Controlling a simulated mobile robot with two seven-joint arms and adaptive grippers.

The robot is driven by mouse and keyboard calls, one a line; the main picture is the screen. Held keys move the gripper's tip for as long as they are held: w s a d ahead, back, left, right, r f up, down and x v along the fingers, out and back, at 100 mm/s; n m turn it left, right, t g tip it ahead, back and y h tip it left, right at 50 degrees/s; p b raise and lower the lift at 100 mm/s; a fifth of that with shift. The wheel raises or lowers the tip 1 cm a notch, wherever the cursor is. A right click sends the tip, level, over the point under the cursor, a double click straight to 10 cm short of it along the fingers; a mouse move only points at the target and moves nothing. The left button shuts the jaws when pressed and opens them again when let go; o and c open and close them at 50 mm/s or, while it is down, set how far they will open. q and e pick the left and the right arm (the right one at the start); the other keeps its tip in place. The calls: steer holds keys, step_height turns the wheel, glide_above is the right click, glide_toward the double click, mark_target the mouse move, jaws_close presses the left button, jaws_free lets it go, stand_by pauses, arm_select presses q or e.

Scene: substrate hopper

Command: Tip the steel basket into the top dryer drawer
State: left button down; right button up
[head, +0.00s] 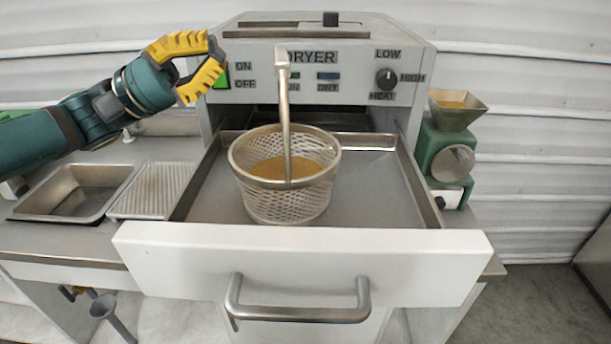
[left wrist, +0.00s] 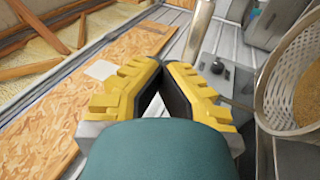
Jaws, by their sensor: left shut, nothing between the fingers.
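The steel basket (head: 285,200) stands upright in the open top dryer drawer (head: 385,205), left of the drawer's middle. It holds brown granular substrate (head: 285,168), and its tall handle (head: 284,100) stands up. The basket also shows at the right edge of the left wrist view (left wrist: 290,75). The dryer (head: 330,45) has its control panel above the drawer. My left gripper (head: 217,52) is shut and empty, in front of the panel's left end by the green ON/OFF switch (head: 222,80), apart from the basket. Whether it touches the switch is unclear. My right gripper is out of view.
A steel sink (head: 75,190) and ribbed drainboard (head: 150,190) lie left of the drawer. A green grinder (head: 440,150) with a filled hopper (head: 457,105) stands at the right. The drawer front with its bar handle (head: 298,313) juts forward. The drawer floor right of the basket is bare.

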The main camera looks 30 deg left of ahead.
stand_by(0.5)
arm_select(q)
steer(key=shift+s+a+f+t+h, duration=0.5)
steer(key=shift+a+f+h, duration=0.1)
steer(key=shift+a, duration=0.05)
stand_by(0.8)
steer(key=shift+s+a+f+t+h, duration=0.4)
steer(key=shift+s+a+f+h, duration=0.1)
steer(key=shift+f, duration=0.25)
stand_by(1.1)
